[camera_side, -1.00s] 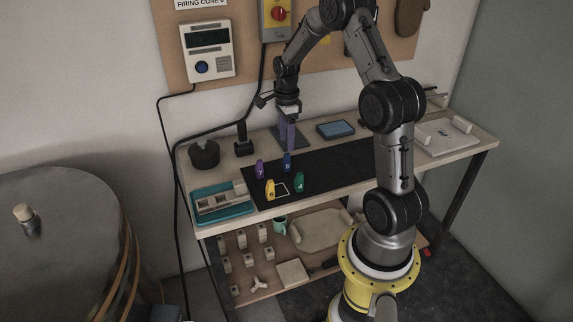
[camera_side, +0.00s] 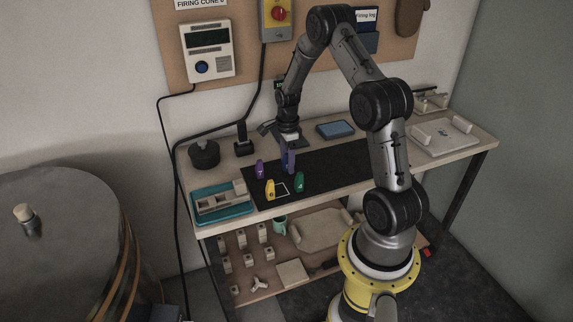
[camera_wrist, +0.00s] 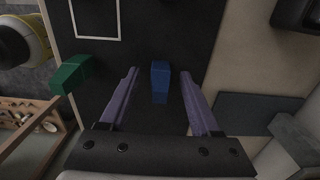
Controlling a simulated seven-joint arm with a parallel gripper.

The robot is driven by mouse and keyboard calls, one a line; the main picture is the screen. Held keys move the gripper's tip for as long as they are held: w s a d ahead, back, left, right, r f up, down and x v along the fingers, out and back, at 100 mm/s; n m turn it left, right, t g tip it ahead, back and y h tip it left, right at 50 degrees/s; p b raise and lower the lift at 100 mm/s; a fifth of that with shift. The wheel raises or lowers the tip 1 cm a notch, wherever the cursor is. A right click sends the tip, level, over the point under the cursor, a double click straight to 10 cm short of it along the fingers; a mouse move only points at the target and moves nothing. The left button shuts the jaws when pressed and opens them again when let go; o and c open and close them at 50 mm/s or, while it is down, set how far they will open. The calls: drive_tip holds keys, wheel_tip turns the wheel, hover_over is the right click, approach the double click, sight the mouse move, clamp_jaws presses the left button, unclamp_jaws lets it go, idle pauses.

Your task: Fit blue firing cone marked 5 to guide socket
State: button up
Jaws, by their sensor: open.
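The blue cone (camera_wrist: 159,82) stands on the black mat in the wrist view, between the two spread purple fingers of my gripper (camera_wrist: 158,74). Gaps show on both sides of it, so the fingers do not touch it there. In the side view my gripper (camera_side: 288,168) is low over the mat and its fingers largely hide the blue cone. The mark on the cone cannot be read. A pale stepped block (camera_side: 221,203) lies in the teal tray (camera_side: 224,215) at the left; I cannot tell whether it holds the guide socket.
A purple cone (camera_side: 260,168), a yellow cone (camera_side: 270,190) and a green cone (camera_side: 299,182) stand near my gripper on the black mat (camera_side: 345,165). The green one shows at left in the wrist view (camera_wrist: 70,73). The mat's right part is clear.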

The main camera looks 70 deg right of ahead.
clamp_jaws()
drive_tip(key=shift+r, duration=0.15)
drive_tip(key=shift+r, duration=0.25)
drive_tip(key=r, duration=0.3)
drive_tip(key=shift+s+a+r, duration=0.1)
drive_tip(key=shift+s+a, duration=0.05)
drive_tip(key=shift+s, duration=0.05)
drive_tip(key=s+a+r, duration=0.8)
drive_tip(key=s+r, duration=0.1)
drive_tip(key=s, duration=0.1)
drive_tip(key=shift+s+a, duration=0.15)
drive_tip(key=shift+a, duration=0.2)
